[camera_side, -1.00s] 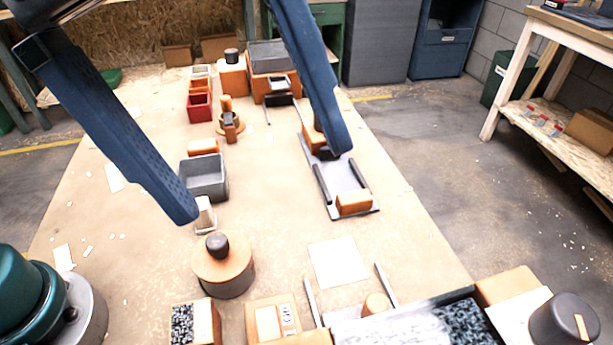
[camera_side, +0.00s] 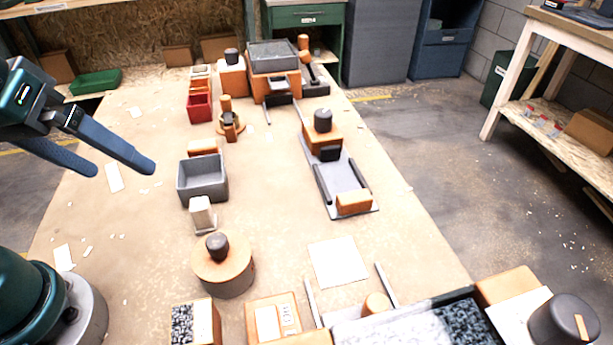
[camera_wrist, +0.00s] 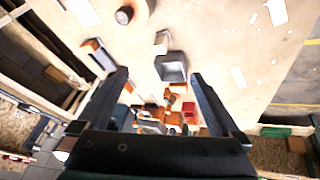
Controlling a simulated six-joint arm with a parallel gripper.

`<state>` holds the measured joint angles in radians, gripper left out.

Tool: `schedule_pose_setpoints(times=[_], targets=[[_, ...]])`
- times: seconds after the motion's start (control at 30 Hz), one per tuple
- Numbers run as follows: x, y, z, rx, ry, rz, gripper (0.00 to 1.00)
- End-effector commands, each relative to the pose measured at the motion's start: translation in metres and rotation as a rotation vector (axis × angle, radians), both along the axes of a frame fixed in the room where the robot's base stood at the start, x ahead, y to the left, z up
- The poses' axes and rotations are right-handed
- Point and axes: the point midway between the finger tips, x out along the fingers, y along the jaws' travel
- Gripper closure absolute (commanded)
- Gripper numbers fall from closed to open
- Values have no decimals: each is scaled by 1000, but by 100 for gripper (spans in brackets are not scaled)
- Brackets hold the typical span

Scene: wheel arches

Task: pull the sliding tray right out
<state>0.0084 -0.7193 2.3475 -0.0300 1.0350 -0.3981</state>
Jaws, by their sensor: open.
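At the front of the bench, a dark-rimmed tray (camera_side: 470,318) with white and speckled dark contents is cut off by the bottom edge. Two thin rails (camera_side: 310,302) run out from it, with a round orange knob (camera_side: 376,304) between them. It looks like the sliding tray, though I cannot be sure. My gripper (camera_side: 122,168) is open and empty at the left, above the bench and well away from that tray. In the wrist view my gripper (camera_wrist: 160,76) has its fingers spread, with the bench beyond and nothing held.
A grey plate (camera_side: 342,185) carries an orange block with a dark knob. A grey bin (camera_side: 202,180), a round knobbed lid (camera_side: 222,268) and red bins (camera_side: 199,104) stand on the left half. A white sheet (camera_side: 338,262) lies on clear bench behind the rails.

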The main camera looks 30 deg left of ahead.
Motion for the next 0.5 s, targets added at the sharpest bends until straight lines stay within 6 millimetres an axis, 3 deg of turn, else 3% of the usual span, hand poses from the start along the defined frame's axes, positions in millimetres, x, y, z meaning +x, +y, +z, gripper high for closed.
schedule_pose_setpoints(times=[0.1,0.2,0.23,0.3,0.43,0.5], targets=[[-8,6,-25,119,5,-178,0],[-6,7,-30,180,-3,-284,0],[-4,7,-29,194,-12,-305,8],[-3,7,-28,215,-21,-342,33],[-1,6,-25,252,-32,-422,33],[7,3,-14,278,-74,-480,33]])
